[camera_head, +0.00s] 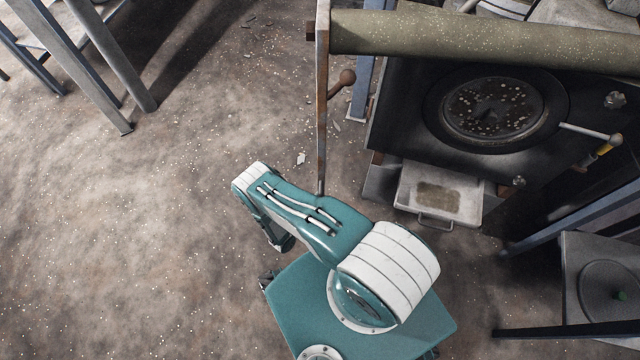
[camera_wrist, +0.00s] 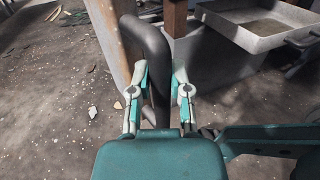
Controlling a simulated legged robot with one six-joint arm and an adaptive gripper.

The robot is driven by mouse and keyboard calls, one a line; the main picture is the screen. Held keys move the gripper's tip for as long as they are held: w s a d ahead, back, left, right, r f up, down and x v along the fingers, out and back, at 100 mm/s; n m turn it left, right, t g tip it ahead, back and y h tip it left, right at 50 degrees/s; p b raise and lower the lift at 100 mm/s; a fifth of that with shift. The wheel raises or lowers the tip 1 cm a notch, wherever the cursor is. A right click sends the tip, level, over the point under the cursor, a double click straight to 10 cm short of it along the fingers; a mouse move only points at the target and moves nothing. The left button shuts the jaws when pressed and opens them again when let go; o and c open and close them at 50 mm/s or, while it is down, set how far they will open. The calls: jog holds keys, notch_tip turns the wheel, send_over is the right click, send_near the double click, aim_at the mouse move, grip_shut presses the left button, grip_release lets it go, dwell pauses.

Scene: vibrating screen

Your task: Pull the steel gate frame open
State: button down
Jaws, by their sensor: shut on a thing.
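The steel gate frame (camera_head: 321,120) shows in the head view as a narrow, rusty upright edge left of the dark machine. A post at upper left in the wrist view (camera_wrist: 103,28) looks like part of it, next to a dark, bent bar handle (camera_wrist: 154,42). My gripper (camera_wrist: 160,88) is shut on this handle, with one finger on each side of the bar. The handle's lower end is hidden behind the gripper body. In the head view my own arm covers the gripper and the gate's lower end.
A shallow grey tray (camera_head: 440,192) with sediment sits low under the machine; it also shows in the wrist view (camera_wrist: 232,33). A thick khaki roller (camera_head: 480,38) crosses the top right. Blue-grey legs (camera_head: 108,70) stand upper left. The speckled floor at left is largely clear.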

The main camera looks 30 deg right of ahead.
jog(key=s, duration=0.1)
jog(key=s+a, duration=0.1)
jog(key=s, duration=0.1)
jog(key=s+a, duration=0.1)
jog(key=s, duration=0.1)
jog(key=shift+a+r, duration=0.15)
jog(key=shift+r, duration=0.1)
jog(key=c, duration=0.6)
grip_release()
jog(key=v, duration=1.2)
jog(key=shift+f, duration=0.15)
